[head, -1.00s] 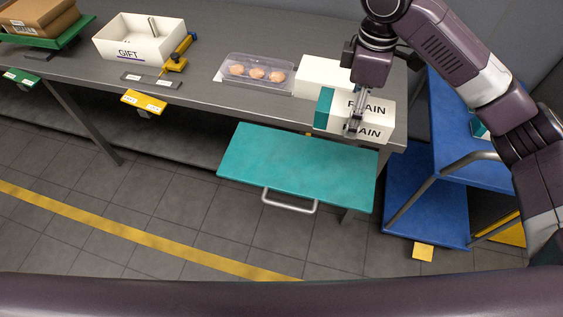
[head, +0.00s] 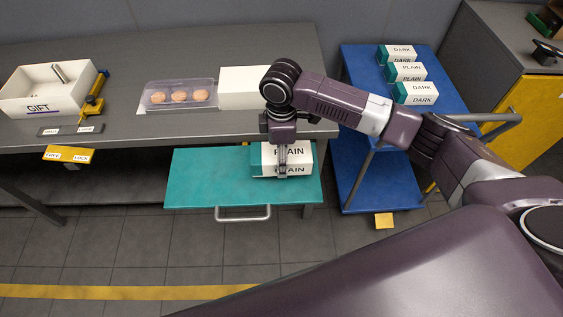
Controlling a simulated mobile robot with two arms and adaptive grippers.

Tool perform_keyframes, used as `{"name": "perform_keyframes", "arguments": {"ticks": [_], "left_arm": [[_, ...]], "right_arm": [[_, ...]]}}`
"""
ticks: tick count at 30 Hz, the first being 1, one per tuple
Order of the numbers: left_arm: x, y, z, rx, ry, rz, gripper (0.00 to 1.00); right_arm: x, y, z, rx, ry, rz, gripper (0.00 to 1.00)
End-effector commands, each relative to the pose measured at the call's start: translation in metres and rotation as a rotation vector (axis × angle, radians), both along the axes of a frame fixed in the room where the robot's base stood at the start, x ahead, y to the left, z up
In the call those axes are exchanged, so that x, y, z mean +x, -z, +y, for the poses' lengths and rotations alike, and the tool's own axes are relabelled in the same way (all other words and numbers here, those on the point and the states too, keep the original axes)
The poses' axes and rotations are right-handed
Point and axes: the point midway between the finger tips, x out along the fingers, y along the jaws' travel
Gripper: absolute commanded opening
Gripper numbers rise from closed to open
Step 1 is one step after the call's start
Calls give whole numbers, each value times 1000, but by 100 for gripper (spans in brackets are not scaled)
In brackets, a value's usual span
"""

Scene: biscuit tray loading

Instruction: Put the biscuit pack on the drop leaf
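The biscuit pack (head: 303,158) is a white box marked PLAIN with a teal end. My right gripper (head: 282,174) comes down from above and is shut on it, with a finger across its front face. The drop leaf (head: 205,180) is a flat teal panel along the table's front edge, with a grey handle (head: 243,217) at its front. The pack is over the right rear part of the leaf; I cannot tell whether its underside touches the leaf. My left gripper is out of view.
A clear tray of round biscuits (head: 180,95) and a white box (head: 245,88) stand on the grey table (head: 185,127). A GIFT box (head: 38,97) is at left, above a yellow FREE/LOCK tag (head: 68,154). A blue cart (head: 365,80) at right holds DARK and PLAIN packs. The leaf's left half is clear.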

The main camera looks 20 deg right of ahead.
Motion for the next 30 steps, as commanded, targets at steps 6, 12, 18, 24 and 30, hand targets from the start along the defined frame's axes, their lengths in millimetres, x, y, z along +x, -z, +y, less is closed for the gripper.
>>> {"name": "perform_keyframes", "arguments": {"ticks": [6, 12, 18, 24, 30], "left_arm": [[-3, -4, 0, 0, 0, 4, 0], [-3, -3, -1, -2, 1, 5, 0], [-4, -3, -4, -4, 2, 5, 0], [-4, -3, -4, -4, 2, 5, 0], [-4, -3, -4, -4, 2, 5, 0]], "right_arm": [[-1, 30, 0, -1, 0, 2, 25], [-1, 34, 0, -1, 0, 1, 25], [-1, 36, 0, 0, 0, 2, 25], [-1, 36, 0, -1, 0, 2, 71], [-1, 36, 0, -1, 0, 1, 71]]}}
